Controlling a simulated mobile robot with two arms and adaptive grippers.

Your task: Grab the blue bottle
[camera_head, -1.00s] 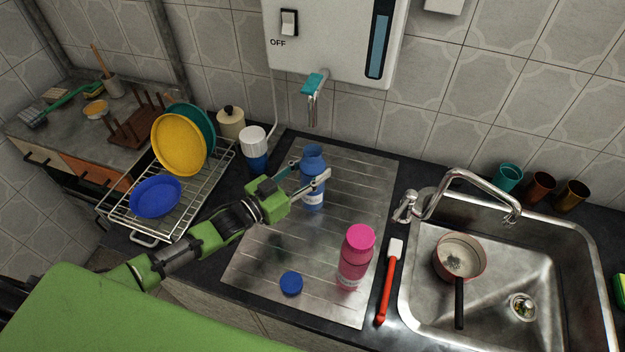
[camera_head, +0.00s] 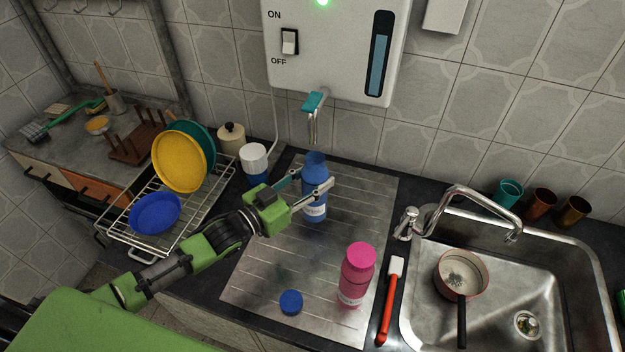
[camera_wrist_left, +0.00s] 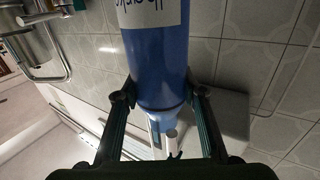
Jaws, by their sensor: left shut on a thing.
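The blue bottle (camera_head: 314,207) stands upright at the back of the steel drainboard, below and in front of the dispenser's teal-handled tap (camera_head: 313,103). It has a white label. I cannot tell whether its base touches the board. My left gripper (camera_head: 309,187) reaches in from the left and is shut on the bottle's upper body, one finger on each side. In the left wrist view, the blue bottle (camera_wrist_left: 158,62) lies between the two fingers, its label at the top of the picture. My right gripper is not in view.
A pink bottle (camera_head: 356,280) and a loose blue cap (camera_head: 291,302) are at the front of the drainboard (camera_head: 262,272). A white-topped blue container (camera_head: 254,160) and dish rack (camera_head: 190,218) are left. A red-handled spatula (camera_head: 388,310) and sink (camera_head: 545,265) are right.

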